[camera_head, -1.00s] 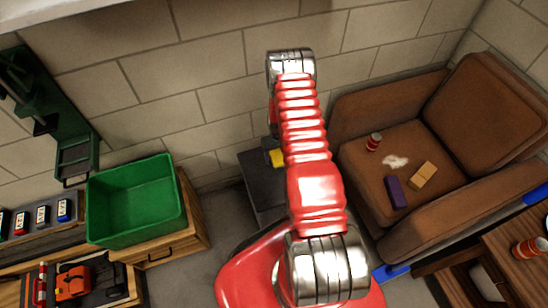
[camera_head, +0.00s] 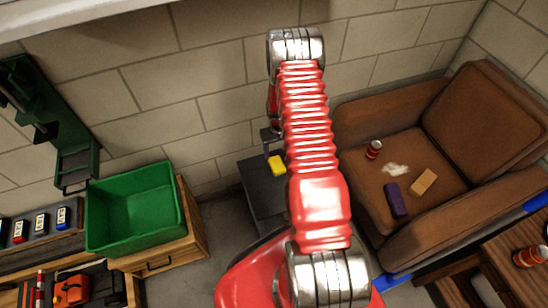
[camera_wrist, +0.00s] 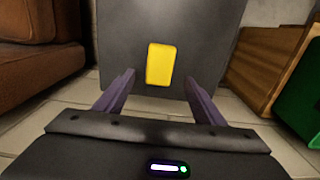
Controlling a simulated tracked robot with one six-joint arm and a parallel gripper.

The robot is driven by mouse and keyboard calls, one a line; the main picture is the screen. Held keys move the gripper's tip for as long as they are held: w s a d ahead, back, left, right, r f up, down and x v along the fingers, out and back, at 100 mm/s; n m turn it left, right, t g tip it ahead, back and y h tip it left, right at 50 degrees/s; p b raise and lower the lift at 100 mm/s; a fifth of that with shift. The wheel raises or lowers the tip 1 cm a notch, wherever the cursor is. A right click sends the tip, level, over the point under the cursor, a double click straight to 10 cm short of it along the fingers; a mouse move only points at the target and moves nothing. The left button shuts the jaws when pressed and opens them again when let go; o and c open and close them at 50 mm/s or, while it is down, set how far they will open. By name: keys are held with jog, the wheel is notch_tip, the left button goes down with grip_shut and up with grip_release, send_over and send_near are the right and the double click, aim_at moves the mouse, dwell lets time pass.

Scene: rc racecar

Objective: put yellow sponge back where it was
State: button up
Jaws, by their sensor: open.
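The yellow sponge (camera_head: 278,166) lies on the top of a dark grey box-like stand (camera_head: 262,194), partly beside my red arm in the head view. In the wrist view the sponge (camera_wrist: 160,64) sits near the near edge of the dark surface (camera_wrist: 205,30), upright in the picture. My gripper (camera_wrist: 159,76) is open; its two purple-grey fingers are apart, one on each side of the sponge in the picture, with gaps between. It cannot be told how far the fingertips are from the sponge. In the head view my gripper (camera_head: 269,139) is mostly hidden behind the arm.
A brown armchair (camera_head: 400,215) at right holds a red can (camera_head: 374,150), a purple block (camera_head: 395,200), a tan block (camera_head: 423,182) and a white patch. A green bin (camera_head: 135,215) stands on a wooden cabinet (camera_head: 165,262) at left. A brick wall is behind.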

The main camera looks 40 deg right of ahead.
notch_tip(320, 180, up, 2)
dwell(0.7)
jog(key=a+r+t, duration=0.1)
jog(key=a+r, duration=0.3)
jog(key=r, duration=0.7)
jog(key=a+r+n+t, duration=0.1)
jog(key=a+r, duration=0.3)
jog(key=r, duration=0.6)
jog(key=a+r, duration=0.5)
jog(key=r, duration=0.6)
jog(key=s+a+r+n+t, duration=0.1)
jog(key=s+a+r, duration=0.3)
jog(key=s+r, duration=0.15)
jog(key=s+a+r+t, duration=0.1)
jog(key=s+a+r, duration=0.25)
jog(key=r, duration=0.25)
jog(key=s+a+r, duration=0.2)
jog(key=s+a, duration=0.1)
jog(key=s, duration=0.4)
jog(key=s+a+r+n+t, duration=0.1)
jog(key=s+a+r, duration=0.2)
jog(key=s, duration=0.3)
jog(key=shift+s+r+t, duration=0.15)
jog(key=shift+s+t, duration=0.15)
jog(key=shift+s, duration=0.1)
